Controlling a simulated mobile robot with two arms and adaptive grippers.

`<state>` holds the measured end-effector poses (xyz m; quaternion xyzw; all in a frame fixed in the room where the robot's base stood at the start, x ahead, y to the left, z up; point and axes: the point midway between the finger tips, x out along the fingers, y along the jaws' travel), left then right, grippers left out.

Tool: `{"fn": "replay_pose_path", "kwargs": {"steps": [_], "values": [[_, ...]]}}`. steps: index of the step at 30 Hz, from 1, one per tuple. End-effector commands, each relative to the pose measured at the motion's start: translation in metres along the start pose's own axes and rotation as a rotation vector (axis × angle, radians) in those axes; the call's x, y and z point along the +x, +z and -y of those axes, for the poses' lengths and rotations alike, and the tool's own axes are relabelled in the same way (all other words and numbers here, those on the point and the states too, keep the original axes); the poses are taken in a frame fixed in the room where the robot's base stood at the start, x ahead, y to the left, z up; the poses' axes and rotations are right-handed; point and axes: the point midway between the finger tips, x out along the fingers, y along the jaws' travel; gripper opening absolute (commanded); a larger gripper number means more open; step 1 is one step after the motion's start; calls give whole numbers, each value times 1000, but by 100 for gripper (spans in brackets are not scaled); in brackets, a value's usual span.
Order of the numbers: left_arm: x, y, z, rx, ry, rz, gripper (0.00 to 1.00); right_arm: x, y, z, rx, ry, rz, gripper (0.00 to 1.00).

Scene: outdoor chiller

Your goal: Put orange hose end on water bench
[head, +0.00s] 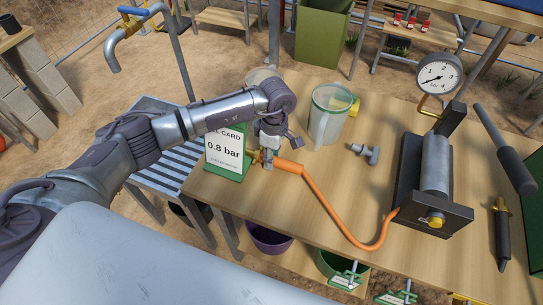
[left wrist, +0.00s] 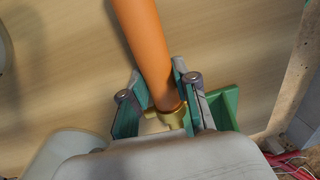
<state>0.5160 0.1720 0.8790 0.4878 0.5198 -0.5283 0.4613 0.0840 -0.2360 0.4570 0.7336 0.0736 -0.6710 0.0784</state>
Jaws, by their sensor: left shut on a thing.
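My left gripper (head: 268,158) is shut on the orange hose end (head: 288,167), near the left edge of the wooden table (head: 330,205). In the left wrist view the fingers (left wrist: 160,90) stand on either side of the hose end's brass fitting (left wrist: 171,116). The orange hose (head: 335,215) runs from there across the table to the pump block (head: 432,205) with its gauge (head: 438,76). A slatted metal bench (head: 165,168) stands left of the table, below a tap (head: 125,35), partly hidden by my left arm. My right gripper is not in view.
A green-framed card reading 0.8 bar (head: 226,150) stands close beside my left gripper. A clear jug (head: 328,115) and a metal fitting (head: 368,153) stand on the table. A purple bucket (head: 268,240) is below the table's front edge.

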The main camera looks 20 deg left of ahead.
Motion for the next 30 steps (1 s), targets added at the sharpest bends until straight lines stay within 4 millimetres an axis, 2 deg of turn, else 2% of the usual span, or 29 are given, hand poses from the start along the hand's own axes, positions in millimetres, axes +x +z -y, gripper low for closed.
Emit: {"fn": "replay_pose_path", "kwargs": {"steps": [1,5,17,20,30], "values": [[2,0,0,0,0,0,32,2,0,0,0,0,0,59],[1,0,0,0,0,0,54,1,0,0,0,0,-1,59],[-5,0,0,0,2,0,54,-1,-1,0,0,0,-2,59],[-18,-1,-2,-1,6,0,54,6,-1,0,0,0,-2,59],[-89,0,-1,-1,5,0,54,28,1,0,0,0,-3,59]]}}
